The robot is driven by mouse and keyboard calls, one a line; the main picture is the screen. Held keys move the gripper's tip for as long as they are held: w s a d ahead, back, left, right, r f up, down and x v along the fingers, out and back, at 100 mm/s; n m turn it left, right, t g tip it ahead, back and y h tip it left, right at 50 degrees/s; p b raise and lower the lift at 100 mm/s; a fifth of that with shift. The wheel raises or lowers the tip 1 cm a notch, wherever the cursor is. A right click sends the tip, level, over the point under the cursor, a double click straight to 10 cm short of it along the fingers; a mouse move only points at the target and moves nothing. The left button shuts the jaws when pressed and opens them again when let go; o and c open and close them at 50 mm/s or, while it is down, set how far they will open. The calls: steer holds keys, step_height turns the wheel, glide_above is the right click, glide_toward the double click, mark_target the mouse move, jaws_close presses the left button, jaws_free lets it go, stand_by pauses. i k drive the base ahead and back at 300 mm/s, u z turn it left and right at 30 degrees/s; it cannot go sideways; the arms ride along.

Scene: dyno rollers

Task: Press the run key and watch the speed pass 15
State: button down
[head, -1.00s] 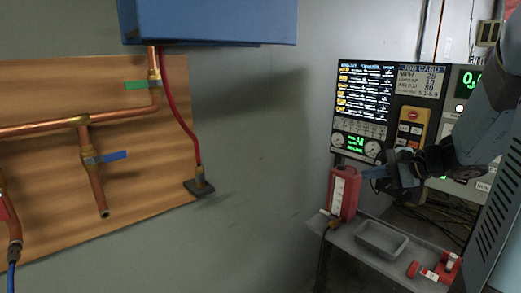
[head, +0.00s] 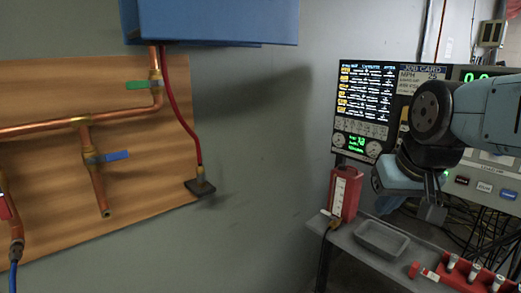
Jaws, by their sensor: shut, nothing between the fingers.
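The instrument panel (head: 500,170) stands at the right, with a row of small keys on its lower part. A green digital readout (head: 478,76) at the top right is partly cut off and seems to start with 0. A job card (head: 420,74) is beside it, partly covered by my arm. My gripper (head: 432,213) is shut and empty, pointing down, left of the keys and apart from them.
A black screen (head: 365,95) with gauges hangs left of my arm. Below, a grey shelf (head: 340,238) holds a red container (head: 345,195), a grey tray (head: 382,239) and a red rack (head: 470,275). Cables hang behind. A copper-pipe board (head: 60,190) is on the left wall.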

mark_target(483, 187)
steer(key=z, duration=0.9)
steer(key=k, duration=0.95)
steer(key=z, duration=0.3)
steer(key=i, duration=1)
steer(key=u, duration=0.05)
